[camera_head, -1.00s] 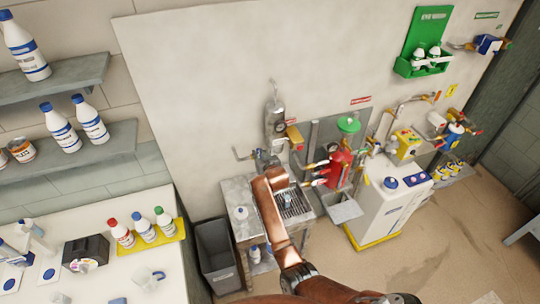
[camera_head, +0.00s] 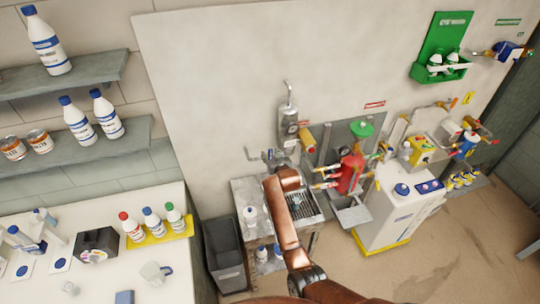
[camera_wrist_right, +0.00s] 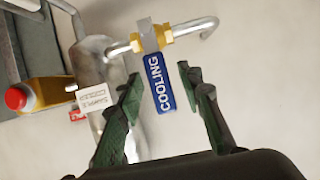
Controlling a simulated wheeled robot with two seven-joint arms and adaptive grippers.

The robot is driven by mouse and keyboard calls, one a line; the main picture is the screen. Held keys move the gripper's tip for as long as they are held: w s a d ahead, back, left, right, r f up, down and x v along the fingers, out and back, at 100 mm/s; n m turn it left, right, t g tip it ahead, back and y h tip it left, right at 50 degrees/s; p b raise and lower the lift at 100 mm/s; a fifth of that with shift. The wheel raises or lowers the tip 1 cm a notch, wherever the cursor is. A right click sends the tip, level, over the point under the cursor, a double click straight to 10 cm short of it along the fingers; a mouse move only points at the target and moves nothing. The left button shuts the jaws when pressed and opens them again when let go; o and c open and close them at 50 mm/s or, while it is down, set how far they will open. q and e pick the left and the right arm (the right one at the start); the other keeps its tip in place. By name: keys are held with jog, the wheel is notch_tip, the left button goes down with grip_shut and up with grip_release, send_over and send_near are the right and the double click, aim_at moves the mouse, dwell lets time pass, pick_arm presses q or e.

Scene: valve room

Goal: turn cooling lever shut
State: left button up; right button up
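The blue lever (camera_wrist_right: 159,84), lettered COOLING, shows in the right wrist view. It hangs from a brass-coloured valve (camera_wrist_right: 151,38) on a silver pipe (camera_wrist_right: 196,25) and lies roughly across the pipe. My right gripper (camera_wrist_right: 162,90) is open, with one green-padded finger on each side of the lever's end. Gaps show between the lever and both fingers. In the head view my copper right arm reaches up to the wall pipework, and the right gripper (camera_head: 276,158) is small there. The lever cannot be made out in that view. My left gripper is not in view.
A metal cylinder (camera_head: 288,122) and a yellow bottle-like part (camera_wrist_right: 50,92) are close by the valve. A sink bench (camera_head: 248,192) stands below, with a red fixture (camera_head: 349,174) to the right. A grey bin (camera_head: 224,250) stands at the bench's left. Bare wall surrounds the pipe.

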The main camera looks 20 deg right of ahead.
jog(key=shift+s, duration=0.15)
jog(key=v, duration=1.1)
jog(key=shift+s+r, duration=0.25)
jog(key=shift+s, duration=0.05)
